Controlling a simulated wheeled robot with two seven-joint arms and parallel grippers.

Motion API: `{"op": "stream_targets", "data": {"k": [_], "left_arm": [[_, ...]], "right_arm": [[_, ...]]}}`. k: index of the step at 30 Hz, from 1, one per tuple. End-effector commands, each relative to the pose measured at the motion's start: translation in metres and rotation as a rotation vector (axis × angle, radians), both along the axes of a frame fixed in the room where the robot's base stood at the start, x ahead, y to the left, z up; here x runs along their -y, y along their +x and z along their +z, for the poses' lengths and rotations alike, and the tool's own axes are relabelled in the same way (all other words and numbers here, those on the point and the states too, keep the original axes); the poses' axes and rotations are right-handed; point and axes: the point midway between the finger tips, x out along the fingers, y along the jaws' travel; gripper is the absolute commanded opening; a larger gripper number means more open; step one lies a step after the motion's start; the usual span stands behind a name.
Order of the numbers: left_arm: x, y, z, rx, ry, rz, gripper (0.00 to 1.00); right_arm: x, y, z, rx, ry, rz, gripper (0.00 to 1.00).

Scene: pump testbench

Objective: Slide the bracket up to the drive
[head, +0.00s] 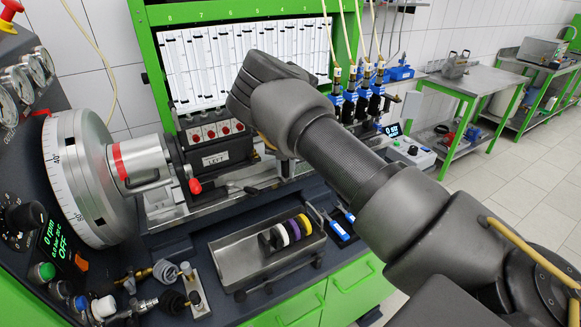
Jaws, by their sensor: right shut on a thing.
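The drive is a large silver graduated wheel (72,180) at the left, with a silver coupling (145,160) marked by a red band. To its right, a dark pump marked LK-7 (222,158) sits with its bracket (179,168) on the bench rail. The bracket looks close to the coupling; I cannot tell whether they touch. A lever with a red knob (195,186) is at the bracket's front. My right gripper (268,141) is at the pump's right end, shut on the pump and bracket unit, its fingers mostly hidden by my wrist. My left gripper is not in view.
A metal tray (232,275) with white, purple and yellow rings (290,231) lies in front of the rail. Blue injectors with pale hoses (363,95) stand behind my right arm. Fittings (165,275) lie at the front left. A side table (470,85) stands at right.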

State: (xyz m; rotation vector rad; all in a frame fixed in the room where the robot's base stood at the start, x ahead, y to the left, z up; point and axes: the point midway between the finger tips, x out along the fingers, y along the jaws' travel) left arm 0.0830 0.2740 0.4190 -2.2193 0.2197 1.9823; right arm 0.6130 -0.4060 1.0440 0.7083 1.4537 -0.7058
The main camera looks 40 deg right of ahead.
Motion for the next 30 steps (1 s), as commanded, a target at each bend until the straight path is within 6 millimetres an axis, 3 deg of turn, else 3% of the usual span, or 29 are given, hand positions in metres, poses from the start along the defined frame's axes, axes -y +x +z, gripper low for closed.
{"op": "stream_targets", "data": {"k": [3,4,8,20,30], "left_arm": [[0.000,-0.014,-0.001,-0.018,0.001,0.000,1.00],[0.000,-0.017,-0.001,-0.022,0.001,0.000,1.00],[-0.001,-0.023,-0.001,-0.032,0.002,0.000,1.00],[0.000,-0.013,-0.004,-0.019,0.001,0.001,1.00],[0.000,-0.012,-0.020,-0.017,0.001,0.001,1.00]], "right_arm": [[0.000,0.000,0.000,0.002,0.001,0.001,0.00],[0.000,0.000,0.000,0.002,0.001,0.001,0.26],[0.001,0.000,0.000,0.001,0.000,0.000,0.43],[0.002,0.001,0.008,0.003,-0.002,-0.001,0.44],[0.001,0.001,0.071,0.005,0.000,0.001,0.44]]}}
